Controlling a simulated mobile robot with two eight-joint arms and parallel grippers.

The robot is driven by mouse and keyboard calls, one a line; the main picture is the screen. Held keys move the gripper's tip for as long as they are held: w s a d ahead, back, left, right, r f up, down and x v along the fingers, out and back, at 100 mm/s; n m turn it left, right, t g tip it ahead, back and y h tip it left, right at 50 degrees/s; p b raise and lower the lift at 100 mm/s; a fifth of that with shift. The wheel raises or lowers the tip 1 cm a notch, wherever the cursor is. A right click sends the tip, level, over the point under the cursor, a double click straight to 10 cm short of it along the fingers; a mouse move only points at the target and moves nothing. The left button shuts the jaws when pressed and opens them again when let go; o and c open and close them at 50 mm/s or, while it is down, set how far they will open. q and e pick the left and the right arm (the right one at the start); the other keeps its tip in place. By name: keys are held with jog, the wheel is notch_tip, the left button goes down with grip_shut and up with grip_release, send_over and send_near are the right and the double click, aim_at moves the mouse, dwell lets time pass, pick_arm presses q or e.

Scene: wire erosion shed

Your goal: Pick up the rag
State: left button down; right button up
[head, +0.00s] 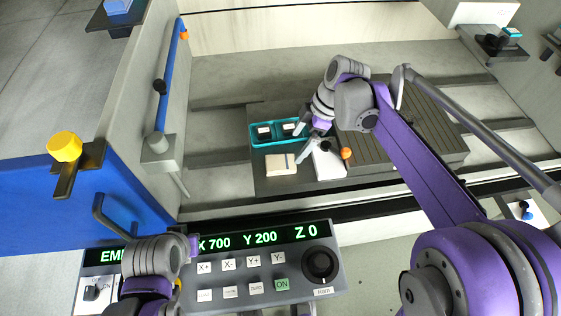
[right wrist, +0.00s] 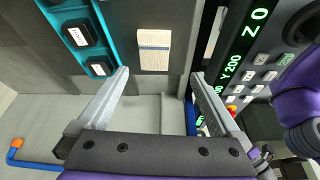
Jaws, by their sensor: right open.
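The rag (head: 281,164) is a folded cream cloth with a thin stripe, lying flat on the dark plate in front of the teal tray. In the right wrist view the rag (right wrist: 154,50) lies just beyond the fingertips, roughly centred between them. My right gripper (head: 303,141) is open and empty, above the plate at the rag's right side in the head view. The right wrist view shows both fingers (right wrist: 160,74) spread, with nothing between them.
The teal tray (head: 251,140) with dark, white-labelled blocks stands close behind the rag. A white block (head: 328,166) and an orange knob (head: 346,153) are to its right. The control panel (head: 250,270) runs along the front. A grey wall with a blue rail (head: 170,80) stands left.

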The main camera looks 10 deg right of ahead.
aim_at(281, 161)
jog(key=shift+n, duration=0.4)
jog(key=x, duration=0.5)
jog(key=shift+w+a+r, duration=0.1)
jog(key=shift+w, duration=0.25)
jog(key=shift+w+x, duration=0.15)
jog(key=shift+x, duration=1.35)
jog(key=shift+w+x, duration=0.1)
jog(key=shift+x, duration=1.4)
jog(key=c, duration=1.3)
